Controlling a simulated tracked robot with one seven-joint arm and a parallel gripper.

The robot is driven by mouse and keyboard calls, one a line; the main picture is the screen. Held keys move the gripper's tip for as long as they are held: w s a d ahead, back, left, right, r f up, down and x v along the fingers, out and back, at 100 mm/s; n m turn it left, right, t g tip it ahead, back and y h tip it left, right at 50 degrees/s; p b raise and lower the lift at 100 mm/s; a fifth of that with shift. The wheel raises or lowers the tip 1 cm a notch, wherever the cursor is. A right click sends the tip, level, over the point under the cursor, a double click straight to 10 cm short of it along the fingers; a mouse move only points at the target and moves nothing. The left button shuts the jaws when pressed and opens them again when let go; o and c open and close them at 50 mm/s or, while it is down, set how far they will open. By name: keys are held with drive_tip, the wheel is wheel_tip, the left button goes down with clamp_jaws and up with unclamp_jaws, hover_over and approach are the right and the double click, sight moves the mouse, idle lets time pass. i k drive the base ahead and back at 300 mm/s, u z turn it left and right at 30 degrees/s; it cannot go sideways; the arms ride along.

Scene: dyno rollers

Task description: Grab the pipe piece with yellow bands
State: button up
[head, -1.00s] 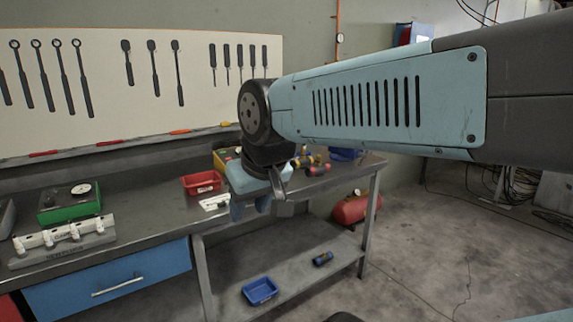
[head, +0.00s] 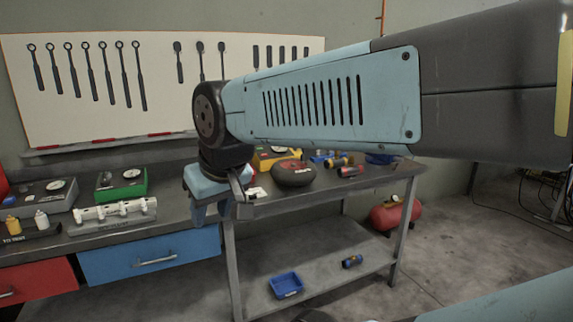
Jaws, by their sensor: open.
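Several small banded pipe pieces lie at the right part of the workbench. One with yellow-orange bands (head: 338,162) lies behind a red and dark piece (head: 349,171). Another dark blue piece with a yellowish band (head: 352,261) lies on the lower shelf. They are small, so I cannot be sure which bands are truly yellow. My gripper (head: 212,212) points down, open and empty, in front of the bench's front edge. It is left of all these pieces and apart from them.
A blue bin (head: 285,285) sits on the lower shelf. A red tank (head: 394,215) stands on the floor behind.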

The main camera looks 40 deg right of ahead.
sight(331, 164)
drive_tip(key=z, duration=0.1)
drive_tip(key=i, duration=0.15)
drive_tip(key=u, duration=2.55)
drive_tip(key=k, duration=2.5)
drive_tip(key=z, duration=1.85)
